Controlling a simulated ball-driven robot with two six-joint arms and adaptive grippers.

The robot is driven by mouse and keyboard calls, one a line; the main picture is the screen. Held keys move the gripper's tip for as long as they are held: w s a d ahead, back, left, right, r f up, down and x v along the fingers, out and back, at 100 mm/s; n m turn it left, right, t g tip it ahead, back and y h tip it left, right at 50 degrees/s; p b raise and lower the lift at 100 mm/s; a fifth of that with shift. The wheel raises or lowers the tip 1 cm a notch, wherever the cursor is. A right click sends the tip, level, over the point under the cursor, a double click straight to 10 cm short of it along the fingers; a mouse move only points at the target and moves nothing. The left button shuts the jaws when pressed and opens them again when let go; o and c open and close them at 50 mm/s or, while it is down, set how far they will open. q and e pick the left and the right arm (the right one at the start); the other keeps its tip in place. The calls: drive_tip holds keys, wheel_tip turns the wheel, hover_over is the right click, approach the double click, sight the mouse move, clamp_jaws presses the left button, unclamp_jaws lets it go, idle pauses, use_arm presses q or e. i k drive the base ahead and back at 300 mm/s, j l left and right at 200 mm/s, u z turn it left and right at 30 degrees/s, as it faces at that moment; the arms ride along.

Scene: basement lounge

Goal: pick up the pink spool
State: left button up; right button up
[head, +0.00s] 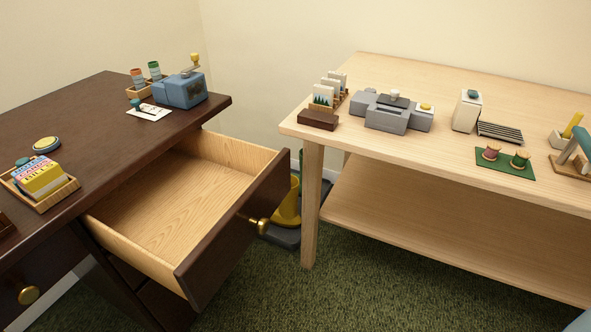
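The pink spool (491,152) stands upright on a dark green mat (490,166) on the light wooden table. A green spool (521,160) stands on the same mat, just to its right, with a small gap between them. Neither of my grippers shows in the head view.
The light table (440,145) also holds a grey machine (393,112), a white box (467,110), a dark slatted rack (500,131) and a wooden stand (571,167) at the right. Bare tabletop lies left of the mat. An open, empty drawer (180,200) juts from the dark desk (75,120).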

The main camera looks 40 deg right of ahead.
sight(490, 154)
drive_tip(key=z, duration=0.45)
drive_tip(key=l+z, duration=0.15)
drive_tip(key=z, duration=0.3)
drive_tip(key=l+z, duration=0.1)
drive_tip(key=z, duration=0.8)
drive_tip(key=l+z, duration=0.15)
drive_tip(key=z, duration=0.3)
drive_tip(key=i+l+u, duration=0.1)
drive_tip(key=l+u, duration=0.15)
drive_tip(key=l, duration=0.2)
drive_tip(key=l+u, duration=0.25)
drive_tip(key=l, duration=0.2)
drive_tip(key=i, duration=0.05)
